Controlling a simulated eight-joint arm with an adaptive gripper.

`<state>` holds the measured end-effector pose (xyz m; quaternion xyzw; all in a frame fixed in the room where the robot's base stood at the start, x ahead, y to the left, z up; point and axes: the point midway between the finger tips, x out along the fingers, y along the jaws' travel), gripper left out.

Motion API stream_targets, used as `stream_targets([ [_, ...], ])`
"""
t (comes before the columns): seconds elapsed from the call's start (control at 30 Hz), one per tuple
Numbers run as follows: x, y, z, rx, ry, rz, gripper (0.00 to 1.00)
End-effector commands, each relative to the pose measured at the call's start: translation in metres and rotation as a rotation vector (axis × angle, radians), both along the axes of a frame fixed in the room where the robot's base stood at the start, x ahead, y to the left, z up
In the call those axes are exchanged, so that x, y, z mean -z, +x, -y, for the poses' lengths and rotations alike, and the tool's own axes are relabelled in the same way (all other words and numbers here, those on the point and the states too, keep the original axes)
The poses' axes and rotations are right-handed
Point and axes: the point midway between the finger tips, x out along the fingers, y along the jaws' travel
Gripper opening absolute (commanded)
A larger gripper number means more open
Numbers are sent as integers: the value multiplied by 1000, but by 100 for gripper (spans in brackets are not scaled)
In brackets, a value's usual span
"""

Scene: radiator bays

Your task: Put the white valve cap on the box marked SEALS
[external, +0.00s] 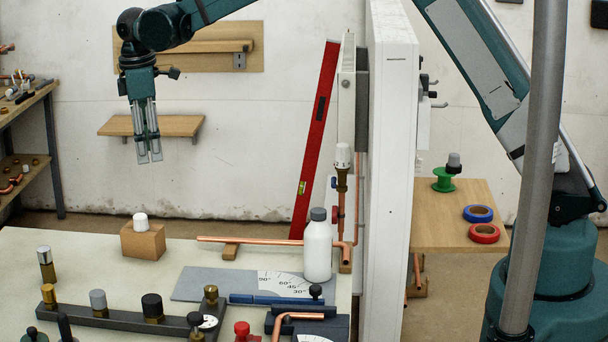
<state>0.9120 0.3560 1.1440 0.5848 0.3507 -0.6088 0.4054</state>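A small white cap (140,221) sits upright on top of a brown box (143,242) at the back left of the pale bench. Another white cap with markings (343,155) sits on a brass valve beside the radiator. No SEALS marking is readable on any box in this view. My gripper (149,158) hangs in the air with its fingers pointing down, above and beyond the bench, higher than the brown box. Nothing shows between the fingers. They look close together, but the viewing angle hides how far apart they are.
A white bottle (318,250) stands on the bench near a copper pipe (260,240). A dark rail (125,318) with several knobs and fittings lies in front. A white upright panel (390,170) divides the bench from a wooden table (440,230) with tape rolls. A red level (316,140) leans on the wall.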

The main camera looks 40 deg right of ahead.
Motion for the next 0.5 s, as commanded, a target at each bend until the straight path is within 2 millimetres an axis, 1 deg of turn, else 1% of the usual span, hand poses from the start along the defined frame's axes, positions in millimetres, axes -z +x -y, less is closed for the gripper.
stream_targets([
  [0.03,-11,-5,11,18,4,9,38],
  [0.1,-24,-12,22,42,14,23,38],
  [0.27,-51,-27,48,99,31,56,38],
  [0.5,-88,-55,87,183,59,102,38],
])
